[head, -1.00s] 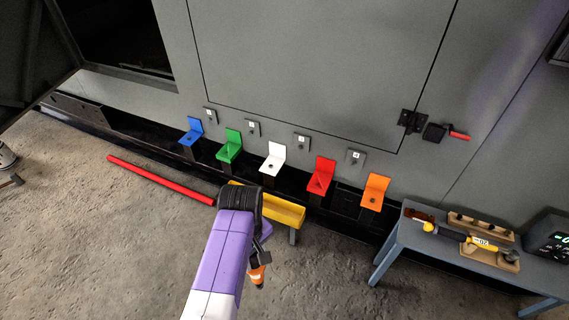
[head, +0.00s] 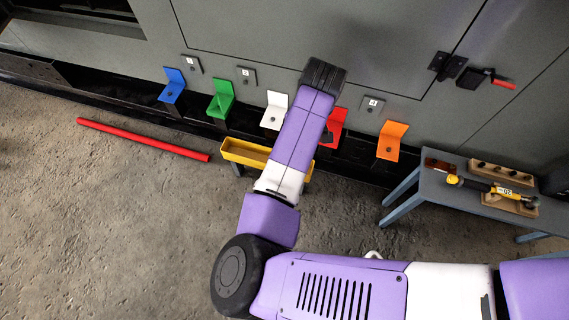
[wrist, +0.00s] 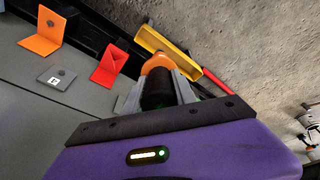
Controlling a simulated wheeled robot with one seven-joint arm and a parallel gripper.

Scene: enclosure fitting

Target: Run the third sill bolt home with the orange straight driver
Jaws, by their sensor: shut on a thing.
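In the wrist view my gripper (wrist: 158,82) is shut on the orange straight driver (wrist: 158,64), with its black body between the two grey fingers and its orange part beyond. In the head view my arm hides the gripper and driver. Coloured brackets stand in a row along the black sill. The white bracket (head: 276,106), third in the row, shows a dark bolt (head: 272,122) on its foot, just left of my arm. The wrist view does not show the white bracket. The red bracket (head: 334,130) is partly behind my arm; it also shows in the wrist view (wrist: 109,64).
Blue (head: 172,86), green (head: 221,98) and orange (head: 391,138) brackets share the sill. A yellow trough (head: 240,155) stands in front. A red bar (head: 140,139) lies on the floor. A grey table (head: 434,185) at right carries a yellow-black tool (head: 485,189) and a wooden rack (head: 500,170).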

